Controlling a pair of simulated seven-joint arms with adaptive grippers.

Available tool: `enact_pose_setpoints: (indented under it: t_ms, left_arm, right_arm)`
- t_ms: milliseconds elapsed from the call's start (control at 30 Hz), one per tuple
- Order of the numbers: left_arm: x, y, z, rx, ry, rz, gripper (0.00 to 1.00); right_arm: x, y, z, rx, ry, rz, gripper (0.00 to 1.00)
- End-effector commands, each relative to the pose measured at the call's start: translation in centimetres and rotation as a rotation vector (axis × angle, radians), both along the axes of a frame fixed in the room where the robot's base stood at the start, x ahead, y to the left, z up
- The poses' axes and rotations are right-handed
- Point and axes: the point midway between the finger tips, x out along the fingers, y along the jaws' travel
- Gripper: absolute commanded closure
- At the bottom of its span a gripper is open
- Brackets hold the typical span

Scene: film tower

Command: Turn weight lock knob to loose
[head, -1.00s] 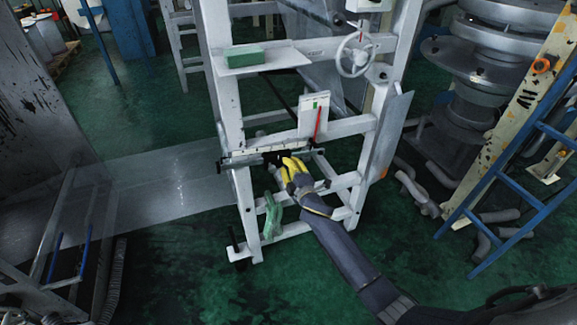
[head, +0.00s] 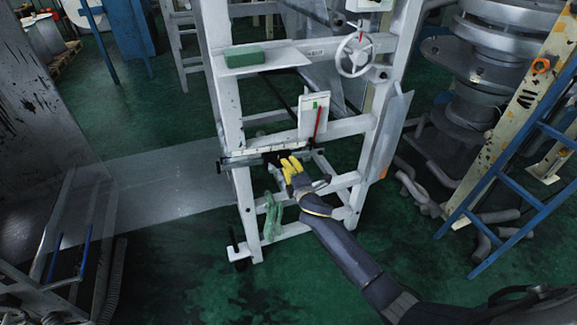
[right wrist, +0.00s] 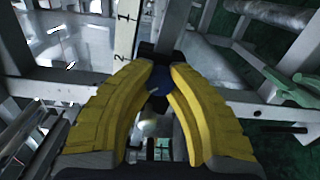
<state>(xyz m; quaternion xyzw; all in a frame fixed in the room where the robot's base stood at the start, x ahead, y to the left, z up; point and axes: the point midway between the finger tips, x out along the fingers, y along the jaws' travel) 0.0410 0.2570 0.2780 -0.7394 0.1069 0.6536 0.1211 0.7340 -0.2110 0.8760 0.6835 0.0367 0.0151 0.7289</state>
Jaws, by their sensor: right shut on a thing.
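The dark blue knob (right wrist: 158,82) shows between my fingertips in the right wrist view, against a black block (right wrist: 151,55) on the scale bar (right wrist: 126,35). My right gripper (right wrist: 160,76), with yellow fingers, is shut on the knob, one finger on each side. In the head view, my right gripper (head: 290,165) reaches the front of the horizontal scale bar (head: 240,154) on the white frame, beside the small black block. The knob itself is hidden there by the fingers. Any loose or tight marking is too small to tell. My left gripper is out of view.
The white frame (head: 229,120) carries a shelf with a green block (head: 244,57), a handwheel (head: 356,54) and a gauge plate with a red pointer (head: 317,123). A green lever (head: 271,217) hangs below. A blue ladder (head: 520,185) stands at right.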

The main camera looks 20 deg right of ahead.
Motion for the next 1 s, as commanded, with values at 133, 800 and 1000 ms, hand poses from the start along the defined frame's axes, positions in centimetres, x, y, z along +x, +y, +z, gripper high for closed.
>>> enact_pose_setpoints:
  t_ms: [133, 800, 1000]
  left_arm:
    - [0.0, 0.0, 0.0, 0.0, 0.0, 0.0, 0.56]
    - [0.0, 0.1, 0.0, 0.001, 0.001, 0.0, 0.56]
    - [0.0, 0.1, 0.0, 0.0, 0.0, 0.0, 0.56]
  right_arm:
    - [0.0, 0.0, 0.1, 0.0, -0.002, 0.001, 0.79]
    - [-2.8, -0.2, 0.0, -0.001, 0.0, 0.001, 0.62]
    - [-6.4, -0.4, 0.2, 0.001, 0.0, 0.001, 0.62]
